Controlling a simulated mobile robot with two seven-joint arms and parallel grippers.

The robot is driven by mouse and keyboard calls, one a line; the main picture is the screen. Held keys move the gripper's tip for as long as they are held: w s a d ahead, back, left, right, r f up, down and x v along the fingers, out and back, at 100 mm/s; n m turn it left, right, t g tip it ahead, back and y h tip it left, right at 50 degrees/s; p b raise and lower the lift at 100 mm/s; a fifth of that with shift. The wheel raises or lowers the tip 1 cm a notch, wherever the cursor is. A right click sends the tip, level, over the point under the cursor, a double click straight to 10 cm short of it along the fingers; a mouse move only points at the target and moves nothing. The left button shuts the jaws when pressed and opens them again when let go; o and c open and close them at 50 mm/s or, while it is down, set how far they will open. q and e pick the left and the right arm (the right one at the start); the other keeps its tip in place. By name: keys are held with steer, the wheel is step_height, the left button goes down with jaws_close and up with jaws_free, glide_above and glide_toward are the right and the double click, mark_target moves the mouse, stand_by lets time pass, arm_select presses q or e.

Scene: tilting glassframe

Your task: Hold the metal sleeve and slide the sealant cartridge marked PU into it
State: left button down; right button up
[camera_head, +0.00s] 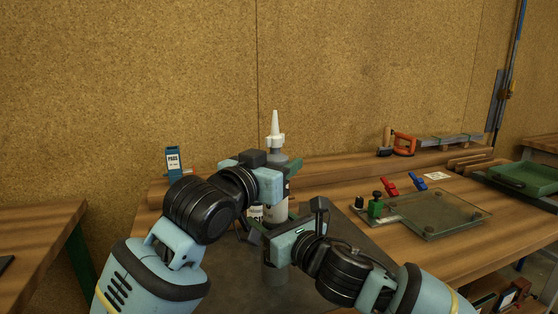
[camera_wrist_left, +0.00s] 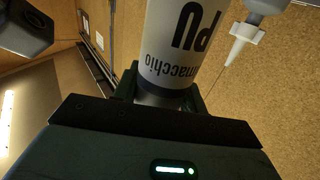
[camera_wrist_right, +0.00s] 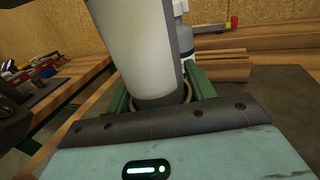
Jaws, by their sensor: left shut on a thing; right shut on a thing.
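The sealant cartridge marked PU has a white body (camera_head: 275,211), grey shoulder and white nozzle (camera_head: 275,130). My left gripper (camera_head: 274,182) is shut around its upper end; the PU lettering (camera_wrist_left: 196,30) shows upside down in the left wrist view. The cartridge stands about upright above my right gripper (camera_head: 278,246).
Another cartridge (camera_wrist_right: 183,42) stands behind, partly hidden; its nozzle shows in the left wrist view (camera_wrist_left: 240,42). A blue box (camera_head: 173,163) stands at back left. A glass frame (camera_head: 440,214) with clamps lies right, near a green tray (camera_head: 530,178).

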arm_select(q)
steer(key=shift+f, duration=3.9)
steer(key=shift+r, duration=0.1)
steer(key=shift+r, duration=5)
